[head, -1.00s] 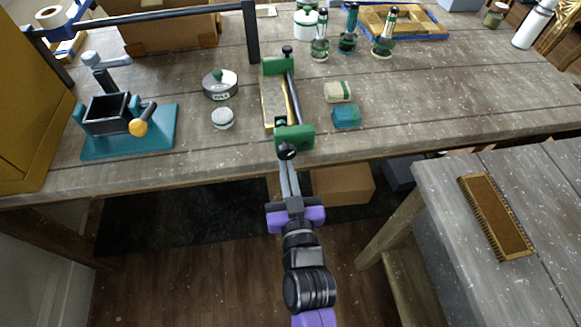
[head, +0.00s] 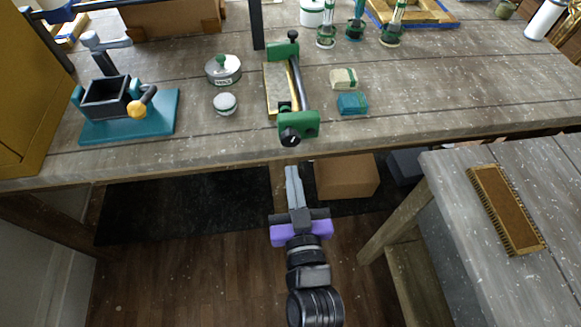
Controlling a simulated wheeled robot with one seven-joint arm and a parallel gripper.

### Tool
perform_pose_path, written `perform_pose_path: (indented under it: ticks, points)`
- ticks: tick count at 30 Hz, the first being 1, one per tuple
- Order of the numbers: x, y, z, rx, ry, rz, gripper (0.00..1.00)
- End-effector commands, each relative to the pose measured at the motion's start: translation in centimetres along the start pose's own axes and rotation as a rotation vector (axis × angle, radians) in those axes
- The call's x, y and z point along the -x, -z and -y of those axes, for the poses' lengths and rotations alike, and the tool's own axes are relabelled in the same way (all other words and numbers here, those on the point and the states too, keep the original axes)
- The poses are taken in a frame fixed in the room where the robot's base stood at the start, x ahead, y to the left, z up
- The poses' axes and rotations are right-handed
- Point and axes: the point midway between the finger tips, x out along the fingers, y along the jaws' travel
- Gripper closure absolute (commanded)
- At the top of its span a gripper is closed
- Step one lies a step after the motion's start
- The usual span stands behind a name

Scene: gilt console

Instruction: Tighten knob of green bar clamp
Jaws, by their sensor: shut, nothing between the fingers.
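The green bar clamp (head: 299,121) lies on the wooden table, with one green jaw at the table's front edge and the other further back. A dark bar joins the two jaws. Its black knob (head: 290,137) faces me at the front jaw and shows a small white mark. A pale, gold-edged piece (head: 279,88) lies along the left of the bar, between the jaws. My gripper (head: 292,169) is shut and empty, in front of the table edge and below the knob in the picture, apart from it.
A teal-based device (head: 130,115) with a yellow ball handle stands at left. A round tin (head: 223,69), a small white-lidded jar (head: 225,104) and two wrapped blocks (head: 352,103) lie near the clamp. A side table (head: 480,270) with a brush (head: 506,208) stands at right.

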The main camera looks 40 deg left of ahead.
Motion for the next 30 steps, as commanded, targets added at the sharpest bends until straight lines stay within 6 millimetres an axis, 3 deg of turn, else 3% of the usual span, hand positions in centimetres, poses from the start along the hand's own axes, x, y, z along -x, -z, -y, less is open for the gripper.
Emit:
perform_pose_path:
  ticks: [5,14,19,30]
  points:
    - [1.3,-0.1,0.0,0.000,0.001,0.002,1.00]
    - [1.4,-0.1,0.0,0.001,0.001,0.003,1.00]
    - [1.5,0.6,-1.5,0.014,-0.019,-0.005,1.00]
    - [2.1,2.2,-4.0,0.504,-0.027,0.001,1.00]
